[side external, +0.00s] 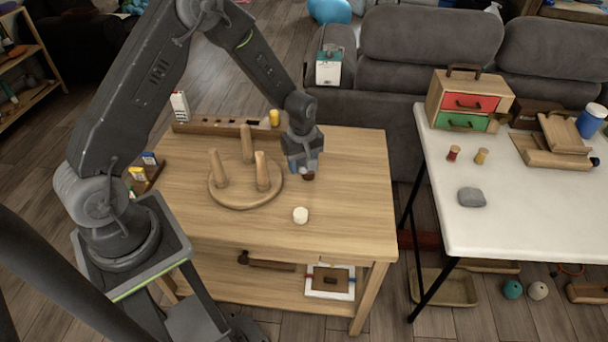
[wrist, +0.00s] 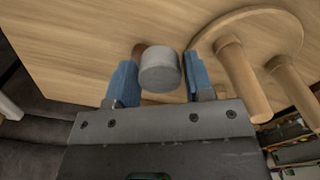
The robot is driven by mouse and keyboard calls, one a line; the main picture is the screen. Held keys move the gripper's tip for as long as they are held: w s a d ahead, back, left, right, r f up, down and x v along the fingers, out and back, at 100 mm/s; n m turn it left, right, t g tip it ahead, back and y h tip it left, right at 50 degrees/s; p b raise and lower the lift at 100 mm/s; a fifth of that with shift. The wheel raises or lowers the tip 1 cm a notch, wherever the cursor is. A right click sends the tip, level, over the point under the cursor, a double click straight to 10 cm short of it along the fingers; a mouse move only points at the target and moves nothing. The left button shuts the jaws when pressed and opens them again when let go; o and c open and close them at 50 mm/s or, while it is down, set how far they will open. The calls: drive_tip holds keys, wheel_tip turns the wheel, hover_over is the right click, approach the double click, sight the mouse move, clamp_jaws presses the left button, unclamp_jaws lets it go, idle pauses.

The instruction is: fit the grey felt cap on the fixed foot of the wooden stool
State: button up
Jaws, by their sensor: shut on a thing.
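The wooden stool (side external: 238,197) lies upside down on the wooden table, its round seat flat and three legs pointing up. The right-hand leg (side external: 262,171) stands closest to my gripper. My gripper (side external: 303,171) is low over the table, to the right of the stool. In the wrist view, the grey felt cap (wrist: 160,71) sits between its blue fingers, and two stool legs (wrist: 245,82) show to the right, apart from the cap. In the side view, the fingers hide the cap. I cannot tell which leg is the fixed one.
A small off-white round piece (side external: 300,215) lies on the table in front of my gripper. A small brown thing (side external: 308,176) shows by the fingertips, partly hidden by the cap in the wrist view. A wooden rack (side external: 215,126) runs along the back. The table's right side is clear.

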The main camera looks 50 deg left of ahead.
drive_tip(key=s+a+r, duration=0.1)
drive_tip(key=a+r, duration=0.6)
drive_tip(key=a, duration=0.5)
approach(244, 125)
drive_tip(key=shift+d, duration=0.1)
drive_tip(key=shift+f, duration=0.1)
drive_tip(key=shift+f, duration=3.15)
drive_tip(key=shift+f, duration=1.45)
drive_tip(key=o, duration=0.9)
